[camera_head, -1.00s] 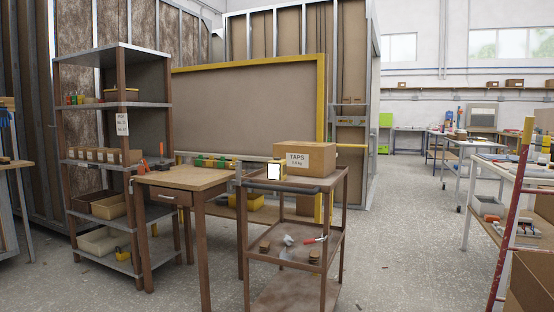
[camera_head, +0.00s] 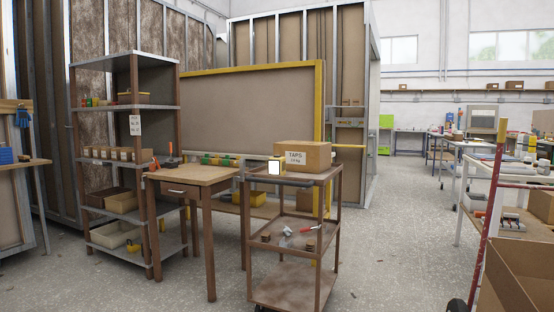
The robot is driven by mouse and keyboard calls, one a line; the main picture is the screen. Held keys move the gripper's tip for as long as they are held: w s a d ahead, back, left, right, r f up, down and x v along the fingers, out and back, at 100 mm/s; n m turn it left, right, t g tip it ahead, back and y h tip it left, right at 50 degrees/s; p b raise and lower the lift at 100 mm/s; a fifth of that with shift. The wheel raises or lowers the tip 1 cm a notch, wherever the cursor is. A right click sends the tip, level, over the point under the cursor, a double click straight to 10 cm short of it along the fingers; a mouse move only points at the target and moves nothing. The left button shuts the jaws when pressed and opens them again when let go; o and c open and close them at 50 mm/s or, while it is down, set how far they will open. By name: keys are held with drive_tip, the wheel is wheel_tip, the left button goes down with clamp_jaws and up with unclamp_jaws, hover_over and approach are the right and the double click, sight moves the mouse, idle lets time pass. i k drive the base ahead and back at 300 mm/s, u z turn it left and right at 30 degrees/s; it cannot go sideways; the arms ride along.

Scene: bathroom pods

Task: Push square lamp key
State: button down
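A small box with a bright white square face (camera_head: 274,167), which looks like the square lamp, stands on the top shelf of a brown cart (camera_head: 292,178). It is at the cart's left end, beside a cardboard box labelled TAPS (camera_head: 305,157). It is small in this view, and I cannot make out a separate key on it. My gripper is not in view.
A wooden table (camera_head: 195,175) stands left of the cart, and a tall shelf rack (camera_head: 125,105) is further left. The floor (camera_head: 400,250) between is clear.

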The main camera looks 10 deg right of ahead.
sight(276, 165)
drive_tip(key=z, duration=0.7)
drive_tip(key=i, duration=0.75)
drive_tip(key=z, duration=0.4)
drive_tip(key=i, duration=1.35)
drive_tip(key=u, duration=1.15)
drive_tip(key=i, duration=0.85)
drive_tip(key=u, duration=0.75)
